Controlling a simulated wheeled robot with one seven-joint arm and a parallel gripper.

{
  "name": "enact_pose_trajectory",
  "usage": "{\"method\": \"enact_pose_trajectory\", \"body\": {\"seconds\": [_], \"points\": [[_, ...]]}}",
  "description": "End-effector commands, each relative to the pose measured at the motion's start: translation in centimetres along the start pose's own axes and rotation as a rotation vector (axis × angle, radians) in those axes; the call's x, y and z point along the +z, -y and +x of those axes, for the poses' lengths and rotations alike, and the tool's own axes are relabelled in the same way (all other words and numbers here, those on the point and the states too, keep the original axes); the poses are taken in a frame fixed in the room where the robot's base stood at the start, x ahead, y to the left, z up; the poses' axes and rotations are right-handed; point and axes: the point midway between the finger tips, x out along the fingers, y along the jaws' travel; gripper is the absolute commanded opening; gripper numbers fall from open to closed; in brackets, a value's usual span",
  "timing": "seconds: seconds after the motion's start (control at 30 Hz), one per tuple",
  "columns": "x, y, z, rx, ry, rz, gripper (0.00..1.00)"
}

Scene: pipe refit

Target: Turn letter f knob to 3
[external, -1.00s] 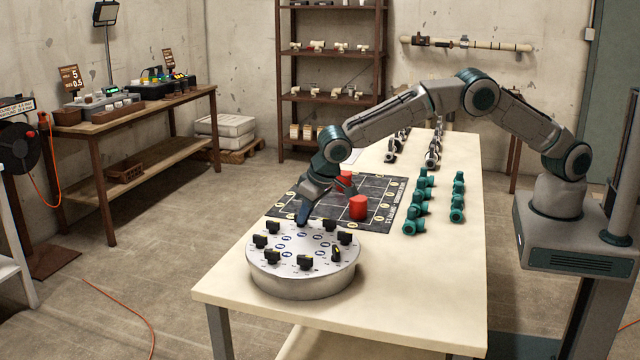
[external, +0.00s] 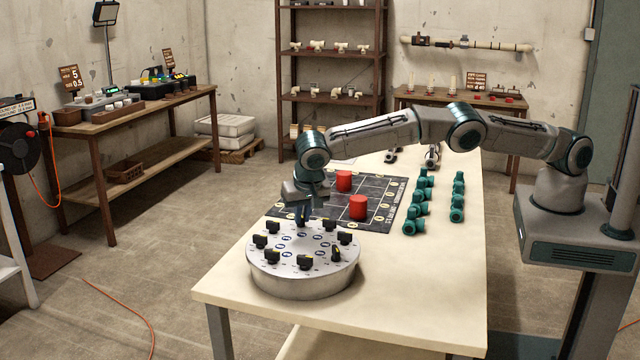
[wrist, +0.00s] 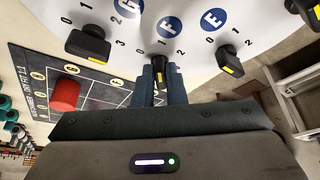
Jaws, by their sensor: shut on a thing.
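The letter F knob (wrist: 159,73) is a small black knob with a yellow mark, below the blue F label (wrist: 170,27) on a round white dial plate. My gripper (wrist: 160,80) is shut on it, one finger on each side. The yellow mark faces the wrist; the digits 0, 1 and 2 show around the knob, and a 3 by it cannot be made out.
The G knob (wrist: 88,43) and E knob (wrist: 230,60) flank my fingers closely. Red cylinders (external: 358,207) stand on the black mat (external: 385,212) behind the panel. Teal fittings (external: 410,225) stand in rows at the right. The table front is clear.

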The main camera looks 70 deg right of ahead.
Motion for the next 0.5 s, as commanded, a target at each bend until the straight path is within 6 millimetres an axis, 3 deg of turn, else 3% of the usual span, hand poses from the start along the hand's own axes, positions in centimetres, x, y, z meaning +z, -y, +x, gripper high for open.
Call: {"method": "enact_pose_trajectory", "body": {"seconds": [0.5], "points": [[0.09, 0.07, 0.06, 0.02, 0.003, 0.047, 0.0]]}}
